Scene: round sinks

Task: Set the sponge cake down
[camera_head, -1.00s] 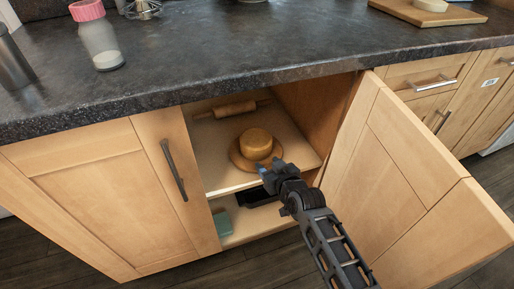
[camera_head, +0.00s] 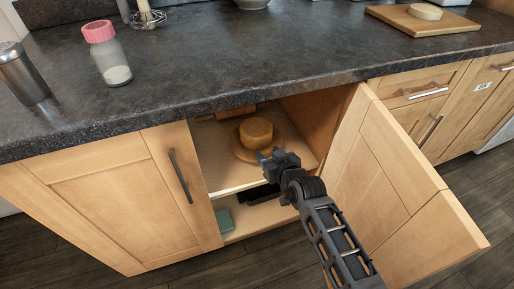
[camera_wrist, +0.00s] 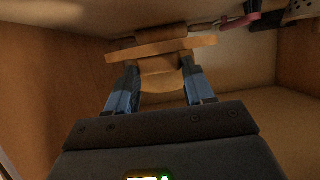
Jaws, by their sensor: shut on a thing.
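The sponge cake (camera_head: 256,132) is a round tan cake on a brown round plate (camera_head: 242,153), inside the open cabinet. My gripper (camera_head: 264,160) reaches in from the front and meets the plate's near edge. In the wrist view, the two blue-grey fingers (camera_wrist: 160,88) stand either side of a narrower tan part below the plate's band (camera_wrist: 140,50). They are shut on this part of the cake piece. The cake looks upright. Its underside is hidden in the head view, so I cannot tell whether it touches the shelf.
The cabinet shelf (camera_head: 225,178) has bare room at left. A rolling pin (camera_head: 236,112) lies behind the cake. The open door (camera_head: 385,185) stands close at right. The dark counter (camera_head: 230,70) overhangs above. A black thing (camera_head: 262,195) and a green one (camera_head: 224,221) lie below.

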